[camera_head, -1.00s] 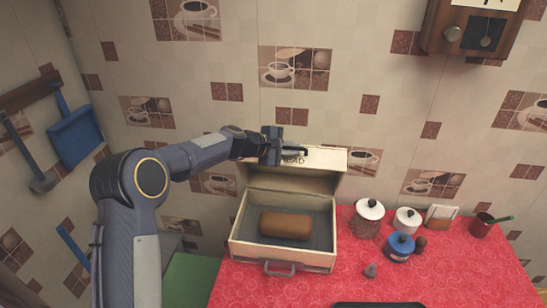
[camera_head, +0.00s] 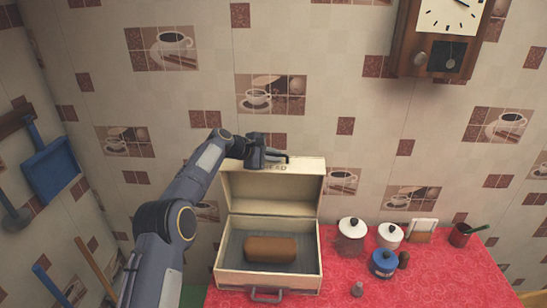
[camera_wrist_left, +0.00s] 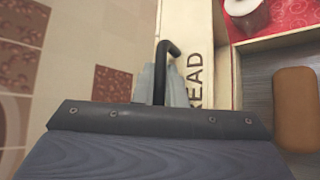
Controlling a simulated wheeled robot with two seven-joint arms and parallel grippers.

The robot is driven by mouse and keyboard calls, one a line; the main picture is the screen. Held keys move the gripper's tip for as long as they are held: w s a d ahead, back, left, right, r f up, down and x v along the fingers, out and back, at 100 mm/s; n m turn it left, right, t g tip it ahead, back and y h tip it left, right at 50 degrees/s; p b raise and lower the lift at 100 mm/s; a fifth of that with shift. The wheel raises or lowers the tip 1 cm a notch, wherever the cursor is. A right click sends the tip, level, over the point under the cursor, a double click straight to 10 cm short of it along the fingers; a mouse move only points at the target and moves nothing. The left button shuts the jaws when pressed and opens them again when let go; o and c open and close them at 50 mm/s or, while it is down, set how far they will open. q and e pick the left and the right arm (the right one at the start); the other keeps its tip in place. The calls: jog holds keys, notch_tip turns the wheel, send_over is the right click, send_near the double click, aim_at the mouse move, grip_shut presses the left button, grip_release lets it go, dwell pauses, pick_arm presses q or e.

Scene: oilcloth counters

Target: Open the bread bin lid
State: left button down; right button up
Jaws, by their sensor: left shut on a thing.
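The cream bread bin (camera_head: 222,275) stands on the red counter with its lid (camera_head: 272,192) raised at the back, its inside facing me. A brown loaf (camera_head: 270,249) lies in the open bin and also shows in the left wrist view (camera_wrist_left: 297,108). My left gripper (camera_head: 268,156) is at the lid's upper edge, by the lettering. In the left wrist view its grey fingers (camera_wrist_left: 166,85) are shut on the black bent lid handle (camera_wrist_left: 170,48). Part of the handle is hidden between them. My right gripper is not in view.
The tiled wall is close behind the lid. A blue dustpan (camera_head: 50,170) hangs at left.

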pick_arm(q)
jog(key=shift+f, duration=0.15)
jog(key=c, duration=1.8)
grip_release()
jog(key=shift+o, duration=0.2)
jog(key=shift+s+a, duration=0.1)
jog(key=shift+a, duration=0.1)
jog(key=b+v, duration=0.3)
jog(key=v, duration=0.4)
jog(key=shift+r, duration=0.3)
jog(key=shift+s+a, duration=0.1)
